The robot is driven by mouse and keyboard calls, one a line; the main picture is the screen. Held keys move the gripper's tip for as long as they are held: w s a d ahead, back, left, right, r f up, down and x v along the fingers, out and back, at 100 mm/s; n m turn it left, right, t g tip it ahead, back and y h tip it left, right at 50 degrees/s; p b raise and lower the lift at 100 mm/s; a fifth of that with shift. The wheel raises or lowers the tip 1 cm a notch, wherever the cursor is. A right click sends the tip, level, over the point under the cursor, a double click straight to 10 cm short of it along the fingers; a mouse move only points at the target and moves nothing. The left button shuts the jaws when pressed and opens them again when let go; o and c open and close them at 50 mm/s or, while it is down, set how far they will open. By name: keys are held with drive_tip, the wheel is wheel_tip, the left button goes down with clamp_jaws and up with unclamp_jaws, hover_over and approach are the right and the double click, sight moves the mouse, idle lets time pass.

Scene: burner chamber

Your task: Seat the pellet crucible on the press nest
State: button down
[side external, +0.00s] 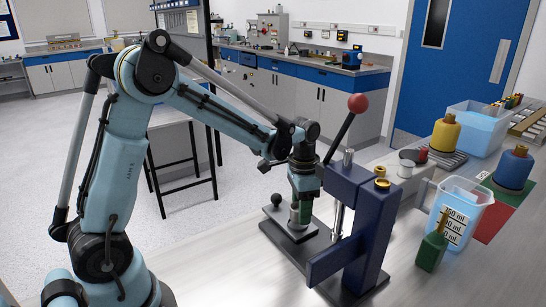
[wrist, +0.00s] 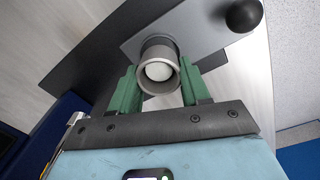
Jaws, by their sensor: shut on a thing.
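The pellet crucible (wrist: 144,84) is a grey cup with a round white pellet in it. In the wrist view it sits between the green fingers of my gripper (wrist: 159,68), which are shut on it from both sides. In the side view my gripper (side external: 302,210) points down over the press's grey plate (side external: 276,216), and the crucible (side external: 294,214) is low over this plate, upright. I cannot tell whether it touches the plate. The plate also shows behind the crucible in the wrist view (wrist: 205,22). The nest's seat is hidden beneath the crucible.
The blue press frame (side external: 352,215) stands close right of my gripper, with a red-knobbed lever (side external: 358,103) rising above. A black knob (side external: 277,200) stands on the plate. A green bottle (side external: 431,250), a clear beaker (side external: 463,212) and a blue bottle (side external: 513,168) are farther right.

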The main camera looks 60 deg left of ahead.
drive_tip(key=shift+f, duration=0.7)
drive_tip(key=shift+r, duration=0.2)
drive_tip(key=shift+r, duration=0.4)
drive_tip(key=shift+f, duration=0.55)
idle(0.7)
drive_tip(key=shift+c, duration=2.3)
unclamp_jaws()
drive_tip(key=shift+f, duration=0.1)
